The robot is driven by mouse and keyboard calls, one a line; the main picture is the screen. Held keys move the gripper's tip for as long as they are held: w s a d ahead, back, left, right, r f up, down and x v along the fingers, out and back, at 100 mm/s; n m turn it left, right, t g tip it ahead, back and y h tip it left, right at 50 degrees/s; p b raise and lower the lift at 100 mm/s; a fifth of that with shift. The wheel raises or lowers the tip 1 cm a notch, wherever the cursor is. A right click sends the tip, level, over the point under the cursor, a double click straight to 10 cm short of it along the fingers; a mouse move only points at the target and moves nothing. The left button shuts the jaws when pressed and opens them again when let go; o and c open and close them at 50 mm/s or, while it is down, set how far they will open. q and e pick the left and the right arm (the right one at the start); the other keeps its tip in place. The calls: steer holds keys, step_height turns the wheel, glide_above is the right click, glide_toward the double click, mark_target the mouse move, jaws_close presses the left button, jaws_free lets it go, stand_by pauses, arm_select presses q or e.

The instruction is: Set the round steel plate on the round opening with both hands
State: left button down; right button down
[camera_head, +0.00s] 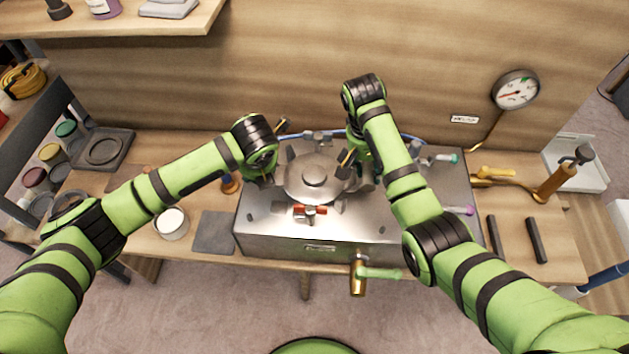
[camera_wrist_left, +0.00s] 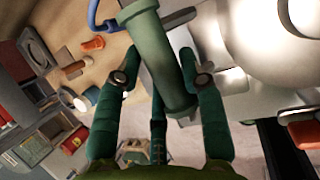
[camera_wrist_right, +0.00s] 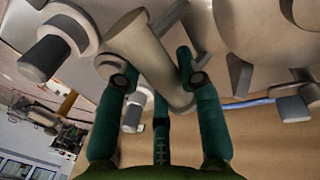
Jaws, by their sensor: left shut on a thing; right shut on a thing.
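The round steel plate (camera_head: 313,190), with a raised round knob at its middle, is over the top of the steel box (camera_head: 275,234). It also shows at the right of the left wrist view (camera_wrist_left: 270,40). The round opening is hidden, and I cannot tell whether the plate touches its rim. My left gripper (camera_head: 266,178) is at the plate's left side, shut on a dark green bar-like handle (camera_wrist_left: 160,62). My right gripper (camera_head: 358,176) is at its right side, shut on a grey bar-like handle (camera_wrist_right: 150,60).
A red-handled clamp (camera_head: 310,212) sits at the plate's front edge, and a grey clamp (camera_head: 315,138) behind it. A brass valve (camera_head: 360,275) juts from the box's front. A white cup (camera_head: 172,223) stands left on the bench. A gauge (camera_head: 515,90) is on the wall.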

arm_select(q)
steer(key=c, duration=1.1)
jaws_free()
steer(key=shift+w+d+f, duration=0.1)
steer(key=shift+w+d, duration=0.05)
steer(key=shift+d, duration=0.1)
arm_select(e)
steer(key=c, duration=1.1)
jaws_free()
steer(key=shift+s+a+f, duration=0.15)
steer(key=shift+a+f, duration=0.1)
steer(key=shift+a, duration=0.1)
steer(key=shift+c, duration=0.2)
arm_select(q)
steer(key=o, duration=0.4)
steer(key=shift+c, duration=0.2)
arm_select(e)
steer(key=o, duration=0.3)
steer(key=shift+r, duration=0.1)
arm_select(q)
steer(key=shift+s+a, duration=0.1)
steer(key=shift+s, duration=0.15)
arm_select(e)
steer(key=shift+s+d+r, duration=0.1)
steer(key=shift+d, duration=0.05)
arm_select(q)
steer(key=shift+a, duration=0.1)
steer(key=v, duration=1.2)
arm_select(e)
steer(key=shift+d, duration=0.15)
